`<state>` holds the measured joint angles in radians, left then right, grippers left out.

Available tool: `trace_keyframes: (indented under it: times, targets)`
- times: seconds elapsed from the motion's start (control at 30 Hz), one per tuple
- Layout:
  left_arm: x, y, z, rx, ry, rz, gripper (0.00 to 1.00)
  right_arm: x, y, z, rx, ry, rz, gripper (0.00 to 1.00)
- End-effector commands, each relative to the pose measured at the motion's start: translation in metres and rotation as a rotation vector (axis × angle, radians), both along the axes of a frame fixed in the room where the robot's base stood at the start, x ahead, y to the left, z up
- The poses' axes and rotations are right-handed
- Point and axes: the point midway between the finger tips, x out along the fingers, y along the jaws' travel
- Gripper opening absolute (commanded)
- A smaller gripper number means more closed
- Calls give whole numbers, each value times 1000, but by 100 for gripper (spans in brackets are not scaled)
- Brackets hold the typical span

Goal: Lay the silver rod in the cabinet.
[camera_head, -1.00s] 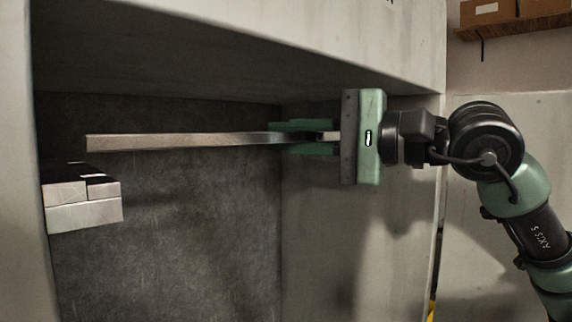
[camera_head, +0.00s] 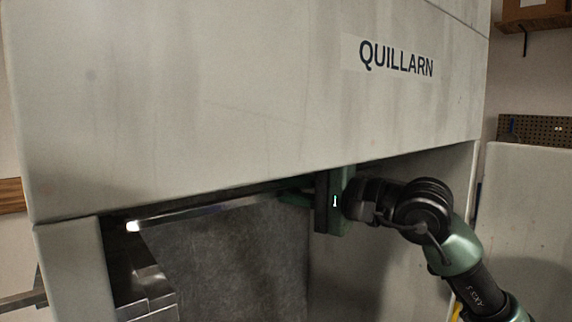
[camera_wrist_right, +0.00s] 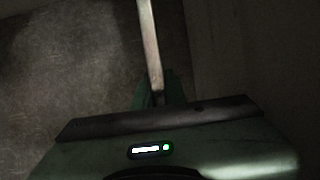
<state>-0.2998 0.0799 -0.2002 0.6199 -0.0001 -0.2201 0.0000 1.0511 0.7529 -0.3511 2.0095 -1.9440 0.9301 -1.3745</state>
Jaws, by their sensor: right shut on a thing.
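The silver rod (camera_head: 215,212) is a long straight bar held roughly level inside the cabinet opening, its bright end to the left. My right gripper (camera_head: 295,198) is shut on the rod's right end, and the rod hangs above the dark cabinet floor without visible support. In the right wrist view the rod (camera_wrist_right: 151,45) runs up from between my fingers (camera_wrist_right: 158,92). The cabinet (camera_head: 220,100) is pale, with a large front panel lettered QUILLARN above the opening. The panel's lower edge hides part of the upper inside. My left gripper is not in view.
A pale block-like stack (camera_head: 148,292) stands at the opening's left side, below the rod's free end. The left post (camera_head: 72,270) and the panel's lower edge bound the opening. A wooden shelf (camera_head: 535,22) is on the wall at the right.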

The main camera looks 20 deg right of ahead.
Motion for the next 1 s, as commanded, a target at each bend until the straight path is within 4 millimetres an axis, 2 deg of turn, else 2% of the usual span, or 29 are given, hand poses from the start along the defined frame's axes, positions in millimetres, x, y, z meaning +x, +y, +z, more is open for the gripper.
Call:
trace_keyframes:
  times: [0.27,1.0]
  targets:
    - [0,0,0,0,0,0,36,-8,-4,-1,1,-3,-2,0]
    - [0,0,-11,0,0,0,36,-56,-23,-3,1,-1,-1,0]
